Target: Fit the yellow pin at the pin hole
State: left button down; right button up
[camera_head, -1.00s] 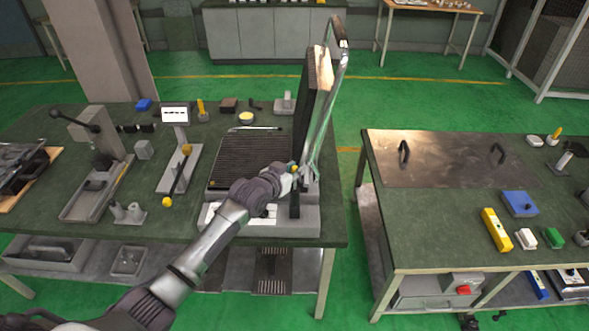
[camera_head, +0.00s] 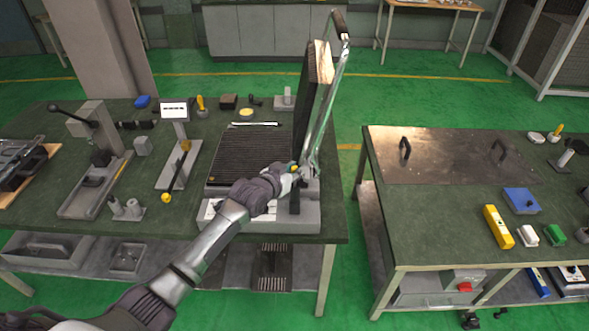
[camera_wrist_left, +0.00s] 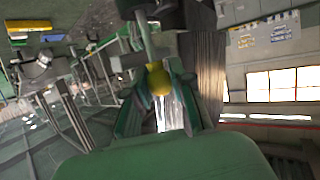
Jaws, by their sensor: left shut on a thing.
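The yellow pin (camera_wrist_left: 158,80) shows as a round yellow head between the fingers of my left gripper (camera_wrist_left: 160,92) in the left wrist view. My left gripper is shut on it. In the head view my left gripper (camera_head: 297,171) is at the foot of the press's upright dark board (camera_head: 314,88) and its long metal lever (camera_head: 327,100). Only a small yellow spot of the pin shows there. The pin hole is hidden behind the gripper, so I cannot tell whether the pin is in it. My right gripper is not in view.
The press has a grey base (camera_head: 275,225) and a ribbed dark plate (camera_head: 247,155) on the left bench. Fixtures with levers (camera_head: 95,180) stand to its left. A gap of green floor separates the right bench (camera_head: 430,225), which carries a yellow box (camera_head: 498,227) and a blue box (camera_head: 521,201).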

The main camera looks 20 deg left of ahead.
pick_arm(q)
jog(key=shift+s+f, duration=0.1)
jog(key=shift+f, duration=0.35)
jog(key=c, duration=1.1)
grip_release()
jog(key=shift+c, duration=0.2)
jog(key=shift+o, duration=1.1)
jog(key=shift+f, duration=0.1)
jog(key=shift+d, duration=0.1)
jog(key=v, duration=1.2)
